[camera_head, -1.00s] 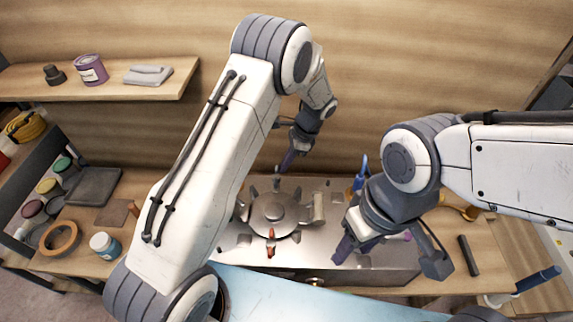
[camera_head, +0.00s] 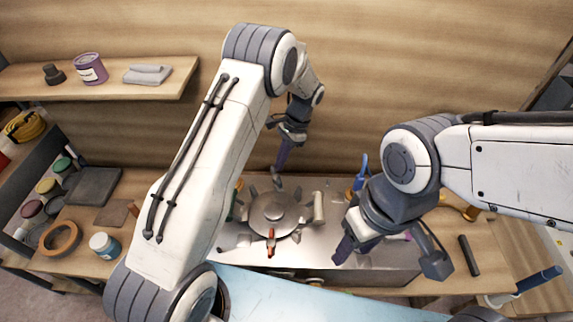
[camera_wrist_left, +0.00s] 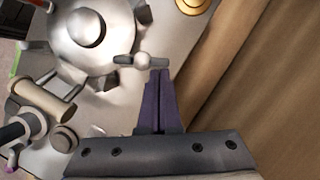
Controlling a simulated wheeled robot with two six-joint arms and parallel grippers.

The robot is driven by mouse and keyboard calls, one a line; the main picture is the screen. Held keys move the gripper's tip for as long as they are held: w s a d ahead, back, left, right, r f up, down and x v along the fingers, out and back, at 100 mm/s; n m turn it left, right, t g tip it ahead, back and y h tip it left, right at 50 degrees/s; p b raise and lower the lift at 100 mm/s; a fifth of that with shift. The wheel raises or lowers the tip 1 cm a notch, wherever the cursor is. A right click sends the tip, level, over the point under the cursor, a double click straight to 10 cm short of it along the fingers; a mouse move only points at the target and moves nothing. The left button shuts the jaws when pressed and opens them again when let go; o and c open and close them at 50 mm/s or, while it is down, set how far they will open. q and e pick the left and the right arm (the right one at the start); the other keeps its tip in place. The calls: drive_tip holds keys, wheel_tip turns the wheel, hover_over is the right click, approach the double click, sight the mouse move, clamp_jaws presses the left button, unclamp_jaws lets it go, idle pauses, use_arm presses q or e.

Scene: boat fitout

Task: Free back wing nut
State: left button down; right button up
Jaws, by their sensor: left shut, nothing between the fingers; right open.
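A round metal lid (camera_head: 262,212) with a domed centre sits on the steel counter, and it fills the upper left of the left wrist view (camera_wrist_left: 70,40). Clamp lugs stand around its rim. The back wing nut (camera_wrist_left: 146,61), small and silver with a rounded hub, is at the rim in the left wrist view. My left gripper (camera_head: 278,168) is shut and empty at the back of the lid. In the left wrist view its purple fingertips (camera_wrist_left: 159,72) are right beside the wing nut; I cannot tell whether they touch. My right gripper (camera_head: 352,250) is open and empty, right of the lid.
An orange-red handle (camera_head: 271,241) is at the lid's front. A blue-handled tool (camera_head: 362,172) stands at the right back. A wooden wall rises close behind. Tape (camera_head: 60,238) and a jar (camera_head: 104,245) are on the left bench.

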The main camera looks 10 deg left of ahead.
use_arm(q)
drive_tip(key=n, duration=0.2)
drive_tip(key=a+n+h, duration=0.1)
drive_tip(key=n+g, duration=0.1)
drive_tip(key=n, duration=0.1)
drive_tip(key=shift+s+a+n+h, duration=0.1)
drive_tip(key=shift+a+n+h, duration=0.2)
drive_tip(key=shift+a+h, duration=0.1)
drive_tip(key=n, duration=0.1)
drive_tip(key=n+h, duration=0.1)
drive_tip(key=a+n, duration=0.1)
drive_tip(key=shift+s+n, duration=0.3)
drive_tip(key=shift+s+a+n+h, duration=0.25)
drive_tip(key=shift+n+h, duration=0.35)
drive_tip(key=shift+n, duration=0.5)
drive_tip(key=b+v, duration=0.3)
drive_tip(key=v, duration=0.7)
drive_tip(key=shift+r, duration=0.2)
